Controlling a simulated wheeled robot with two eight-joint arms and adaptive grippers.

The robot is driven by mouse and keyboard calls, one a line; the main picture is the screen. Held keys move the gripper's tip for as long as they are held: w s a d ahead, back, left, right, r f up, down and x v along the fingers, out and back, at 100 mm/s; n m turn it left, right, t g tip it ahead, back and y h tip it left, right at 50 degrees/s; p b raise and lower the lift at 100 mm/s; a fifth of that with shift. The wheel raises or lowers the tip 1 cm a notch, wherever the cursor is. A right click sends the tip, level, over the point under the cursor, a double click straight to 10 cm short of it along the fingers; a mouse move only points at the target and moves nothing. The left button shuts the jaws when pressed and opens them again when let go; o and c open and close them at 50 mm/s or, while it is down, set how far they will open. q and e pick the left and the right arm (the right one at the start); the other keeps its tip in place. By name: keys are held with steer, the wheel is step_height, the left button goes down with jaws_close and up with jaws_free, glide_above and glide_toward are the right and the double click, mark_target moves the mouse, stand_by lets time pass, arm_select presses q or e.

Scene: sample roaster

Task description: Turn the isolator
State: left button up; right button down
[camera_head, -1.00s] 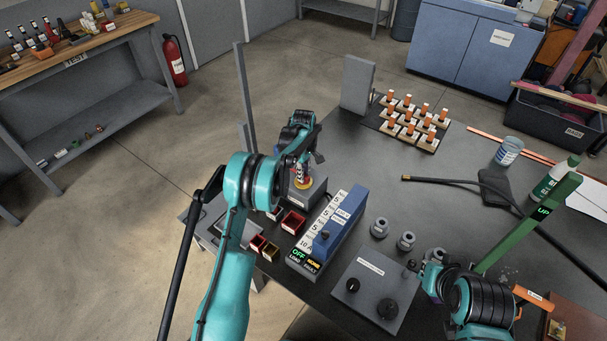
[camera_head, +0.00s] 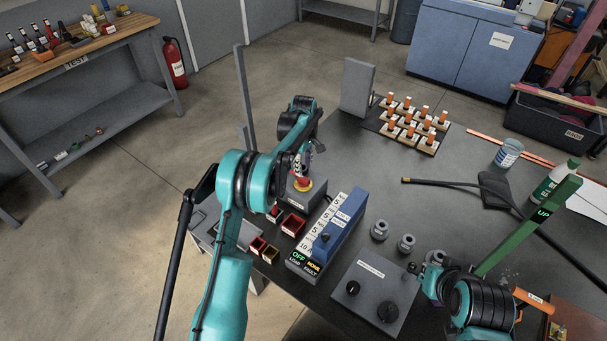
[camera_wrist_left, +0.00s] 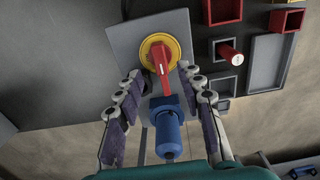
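The isolator, a red handle on a yellow disc (camera_wrist_left: 160,58), sits on a grey plate in the left wrist view. The handle points down the picture, toward my left gripper. In the head view the isolator (camera_head: 304,184) is on a grey box at the table's left side. My left gripper (camera_wrist_left: 164,84) is open, its fingers spread on either side of the handle's lower end and not closed on it. A blue cylindrical part (camera_wrist_left: 167,130) lies between the fingers; I cannot tell what it belongs to. My right gripper (camera_head: 424,270) is small and partly hidden at the lower right.
A blue switch unit (camera_head: 340,222) with an "OFF" display stands right of the isolator box. Red bins (camera_head: 293,225) are in front of it. A grey panel with knobs (camera_head: 372,285) lies near my right arm. A grey upright plate (camera_head: 357,85) stands behind.

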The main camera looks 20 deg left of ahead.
mark_target(303, 178)
arm_select(q)
step_height(303, 178, up, 6)
steer(key=shift+r, duration=0.1)
stand_by(0.5)
steer(key=s+d+r+m+t, duration=0.25)
steer(key=s+r+m, duration=0.45)
steer(key=s+r, duration=0.9)
steer(key=s+f+m+t, duration=0.2)
steer(key=s+f+m, duration=0.1)
steer(key=s, duration=0.7)
steer(key=s+f+m+t, duration=0.2)
steer(key=s+f+m, duration=0.1)
steer(key=s, duration=0.8)
steer(key=shift+s+d+f+m+t, duration=0.15)
steer(key=shift+s+m+t, duration=0.15)
steer(key=shift+m, duration=0.2)
steer(key=shift+w, duration=0.1)
